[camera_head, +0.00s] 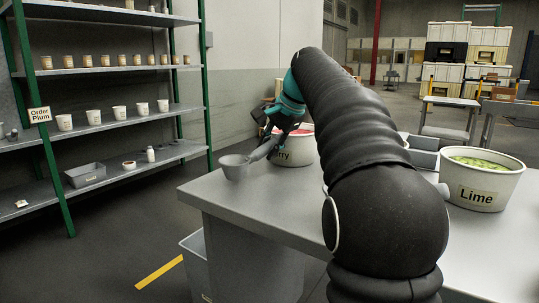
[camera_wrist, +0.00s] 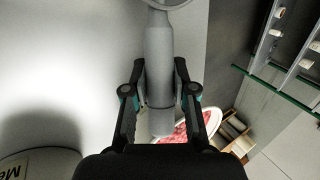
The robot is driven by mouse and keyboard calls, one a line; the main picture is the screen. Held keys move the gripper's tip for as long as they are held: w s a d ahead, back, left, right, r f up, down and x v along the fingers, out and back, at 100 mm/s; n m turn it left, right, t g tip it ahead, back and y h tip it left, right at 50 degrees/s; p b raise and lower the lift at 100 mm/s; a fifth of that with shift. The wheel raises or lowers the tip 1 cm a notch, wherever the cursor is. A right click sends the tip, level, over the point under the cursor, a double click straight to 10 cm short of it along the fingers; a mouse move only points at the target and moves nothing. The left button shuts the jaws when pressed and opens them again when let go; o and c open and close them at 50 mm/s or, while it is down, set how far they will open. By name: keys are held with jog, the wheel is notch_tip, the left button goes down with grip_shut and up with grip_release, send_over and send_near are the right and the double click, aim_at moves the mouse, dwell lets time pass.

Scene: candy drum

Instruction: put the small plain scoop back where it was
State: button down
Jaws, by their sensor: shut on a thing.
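The small plain grey scoop (camera_head: 235,166) is in my gripper (camera_head: 277,135), its bowl out to the left above the left corner of the table (camera_head: 225,202). I cannot tell how far the bowl is from the table top. In the wrist view my gripper (camera_wrist: 160,70) is shut on the scoop's handle (camera_wrist: 159,45), with one finger on each side. The scoop's bowl is mostly cut off by the top edge there. A white drum with pink-red candy (camera_head: 303,148), its label partly hidden and ending in "rry", stands just behind my gripper.
A white "Lime" drum (camera_head: 481,178) with green candy stands at the right. Grey bins (camera_head: 423,150) lie beyond my arm. A drum labelled "Me..." (camera_wrist: 38,165) shows in the wrist view. Shelves (camera_head: 110,120) with cups stand at the left. A grey bin (camera_head: 194,262) is below the table.

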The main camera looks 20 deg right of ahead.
jog(key=shift+f, duration=0.55)
jog(key=c, duration=0.9)
grip_release()
jog(key=shift+f, duration=0.1)
jog(key=shift+c, duration=0.2)
jog(key=p+v, duration=0.2)
jog(key=v, duration=1)
jog(key=shift+p, duration=0.4)
